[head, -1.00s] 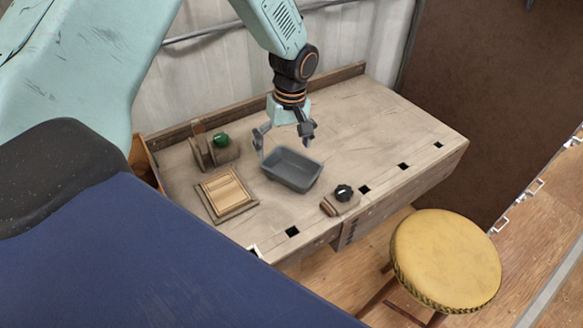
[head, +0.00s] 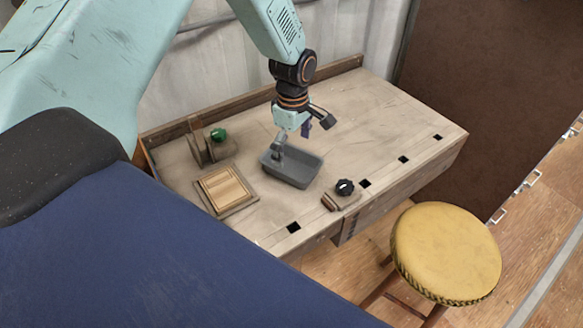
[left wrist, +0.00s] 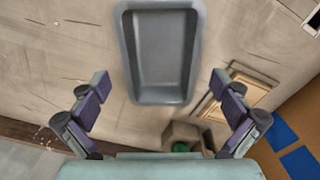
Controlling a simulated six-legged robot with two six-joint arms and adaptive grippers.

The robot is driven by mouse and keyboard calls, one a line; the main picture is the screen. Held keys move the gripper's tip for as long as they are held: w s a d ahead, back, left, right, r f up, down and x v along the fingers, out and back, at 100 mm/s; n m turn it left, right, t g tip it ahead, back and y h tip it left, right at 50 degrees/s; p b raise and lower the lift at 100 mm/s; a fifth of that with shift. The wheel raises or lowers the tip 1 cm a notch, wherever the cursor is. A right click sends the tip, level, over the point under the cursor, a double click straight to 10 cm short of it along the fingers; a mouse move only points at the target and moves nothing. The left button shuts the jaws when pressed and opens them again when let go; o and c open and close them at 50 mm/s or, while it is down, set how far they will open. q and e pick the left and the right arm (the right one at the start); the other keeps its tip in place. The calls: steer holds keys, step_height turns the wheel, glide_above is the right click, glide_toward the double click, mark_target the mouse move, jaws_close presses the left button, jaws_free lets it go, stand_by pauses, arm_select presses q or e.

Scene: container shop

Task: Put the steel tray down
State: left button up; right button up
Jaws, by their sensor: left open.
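The steel tray (head: 298,176) is a grey, empty, rectangular tray that rests on the wooden workbench (head: 375,115). In the left wrist view the tray (left wrist: 161,95) lies at the top middle, beyond the fingertips. My left gripper (head: 302,139) is open and empty, over the back side of the tray; in the head view one finger overlaps the tray's back left edge. The left wrist view shows both fingers (left wrist: 160,92) spread wide, one on each side of the tray, with no visible contact. My right gripper is not in view.
A wooden slatted board (head: 226,188) lies left of the tray. A wooden block with a green knob (head: 218,135) stands behind it. A block with a black knob (head: 345,188) sits at the front edge. A yellow stool (head: 447,250) stands in front. The bench's right side is clear.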

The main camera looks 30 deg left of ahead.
mark_target(291, 170)
arm_select(q)
steer(key=f, duration=0.5)
steer(key=shift+a+f+b, duration=0.1)
steer(key=shift+a+b, duration=0.2)
steer(key=shift+b, duration=0.05)
steer(key=shift+d, duration=0.25)
steer(key=shift+c, duration=0.2)
steer(key=shift+a, duration=0.2)
steer(key=c, duration=0.6)
steer(key=shift+d, duration=0.15)
steer(key=c, duration=0.8)
step_height(291, 170, up, 10)
steer(key=p, duration=0.1)
